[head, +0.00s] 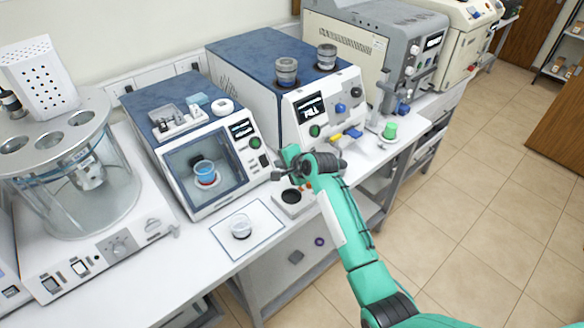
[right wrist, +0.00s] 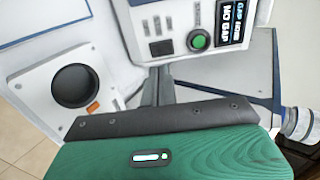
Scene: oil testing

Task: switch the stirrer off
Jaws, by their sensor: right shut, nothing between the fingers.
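A small white unit with a round black top (head: 292,197) stands on the bench; it looks like the stirrer. In the right wrist view it (right wrist: 45,88) shows at the left, with an orange switch (right wrist: 93,107) at its near corner. My right gripper (head: 277,174) is shut and empty, just behind this unit and in front of the windowed cabinet's panel. In the right wrist view its closed fingertips (right wrist: 160,73) lie to the right of the switch, pointing at the panel. I cannot tell whether they touch anything. My left gripper is not in view.
The windowed cabinet (head: 176,157) holds a blue beaker (head: 204,172) and has a green button (right wrist: 199,41). A larger blue-topped machine (head: 245,60) stands behind.

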